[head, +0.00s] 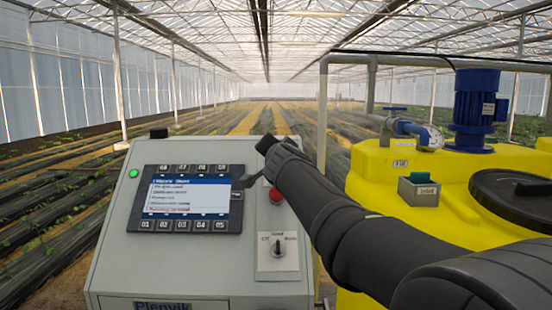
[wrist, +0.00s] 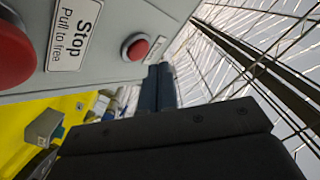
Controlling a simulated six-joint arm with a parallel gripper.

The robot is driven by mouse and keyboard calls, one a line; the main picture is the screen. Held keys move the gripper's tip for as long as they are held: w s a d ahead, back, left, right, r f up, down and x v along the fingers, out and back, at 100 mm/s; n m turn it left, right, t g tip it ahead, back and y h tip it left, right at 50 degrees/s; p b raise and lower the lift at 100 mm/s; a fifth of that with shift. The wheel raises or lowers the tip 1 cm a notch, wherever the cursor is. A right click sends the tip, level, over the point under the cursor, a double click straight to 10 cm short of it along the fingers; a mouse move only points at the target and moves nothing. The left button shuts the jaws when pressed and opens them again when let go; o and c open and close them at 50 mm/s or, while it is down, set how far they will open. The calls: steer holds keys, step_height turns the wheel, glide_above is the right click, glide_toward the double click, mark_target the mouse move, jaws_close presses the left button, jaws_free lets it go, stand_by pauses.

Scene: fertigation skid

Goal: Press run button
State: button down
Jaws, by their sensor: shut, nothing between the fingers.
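The grey control panel (head: 110,245) stands at centre left, with a lit screen (head: 185,198) between two rows of numbered keys. I cannot read a run label on any control. A green lamp (head: 133,173) is at the panel's upper left. A red button (head: 276,195) shows beside my arm; the wrist view shows a large red button (wrist: 12,52) by a "Stop" label and a smaller red one (wrist: 135,47).
A selector switch (head: 278,245) is low on the panel's right. My arm crosses from lower right, hiding part of the panel. A yellow tank (head: 385,168) at right carries a green-topped box (head: 417,188), a dark lid (head: 515,198) and a blue motor (head: 474,108).

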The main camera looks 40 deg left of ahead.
steer(key=shift+s+d+r, duration=0.5)
steer(key=shift+r, duration=0.3)
steer(key=shift+s+d+r, duration=0.5)
steer(key=shift+r, duration=0.3)
steer(key=s+d+r, duration=0.1)
steer(key=s+r, duration=0.1)
steer(key=shift+d+r, duration=0.4)
steer(key=shift+w, duration=0.1)
